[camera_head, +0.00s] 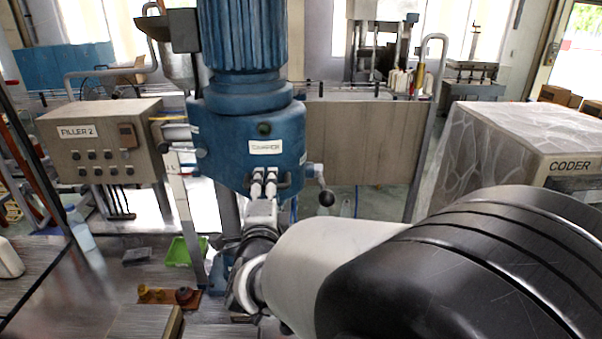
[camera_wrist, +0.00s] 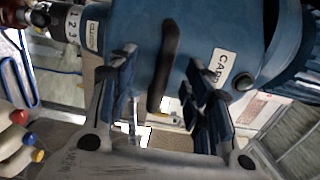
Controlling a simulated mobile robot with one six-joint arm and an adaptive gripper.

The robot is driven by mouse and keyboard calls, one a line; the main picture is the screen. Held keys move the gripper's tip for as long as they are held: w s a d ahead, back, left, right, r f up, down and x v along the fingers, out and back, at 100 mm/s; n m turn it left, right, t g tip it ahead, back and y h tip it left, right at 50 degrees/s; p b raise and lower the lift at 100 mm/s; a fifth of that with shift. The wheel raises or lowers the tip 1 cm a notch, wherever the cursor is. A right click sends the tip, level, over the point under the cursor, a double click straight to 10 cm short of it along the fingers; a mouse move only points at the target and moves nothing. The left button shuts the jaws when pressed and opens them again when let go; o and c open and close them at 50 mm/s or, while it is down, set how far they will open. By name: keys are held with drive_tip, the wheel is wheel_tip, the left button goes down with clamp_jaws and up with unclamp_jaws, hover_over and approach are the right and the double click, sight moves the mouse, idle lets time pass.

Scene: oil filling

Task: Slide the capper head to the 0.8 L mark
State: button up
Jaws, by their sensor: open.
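The blue capper head (camera_head: 250,130) hangs under a ribbed blue motor, with a white label on its front. It also fills the top of the wrist view (camera_wrist: 205,30). A dark bar handle (camera_wrist: 165,65) stands out from its face in the wrist view. My gripper (camera_wrist: 160,85) is open, with one finger on each side of this handle; I cannot tell whether they touch it. In the head view my gripper (camera_head: 264,182) is just below the label. A pale post (camera_head: 182,210) with a partly hidden "L" marking stands left of the head. The 0.8 mark is not readable.
A lever with a black ball knob (camera_head: 326,198) sticks out right of the head. The FILLER 2 box (camera_head: 95,150) is at left and the CODER cabinet (camera_head: 530,130) at right. A green tray (camera_head: 185,251) lies below. Bottles with coloured caps (camera_wrist: 20,145) show in the wrist view.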

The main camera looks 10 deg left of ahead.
drive_tip(key=shift+s, duration=0.1)
idle(0.5)
drive_tip(key=b+v, duration=0.2)
drive_tip(key=v, duration=0.6)
drive_tip(key=shift+s+b, duration=0.35)
drive_tip(key=shift+d, duration=0.15)
drive_tip(key=s+d+f+n+g+b, duration=0.1)
drive_tip(key=s+d+f+n+g, duration=0.15)
drive_tip(key=d+n, duration=0.35)
drive_tip(key=s+d+f+n+g+b, duration=0.1)
drive_tip(key=s+d+f+n+g, duration=0.2)
drive_tip(key=d, duration=0.5)
drive_tip(key=s+d+f+n+g+h, duration=0.2)
drive_tip(key=s+d+f+n+g, duration=0.1)
drive_tip(key=s+d, duration=0.5)
drive_tip(key=s+d+f+n+g+h, duration=0.2)
drive_tip(key=s+d+f+n+g, duration=0.1)
drive_tip(key=s+d, duration=0.5)
drive_tip(key=shift+s+d+f+g+b, duration=0.15)
drive_tip(key=shift+s+f+g+b, duration=0.15)
drive_tip(key=shift+s+f+g, duration=0.45)
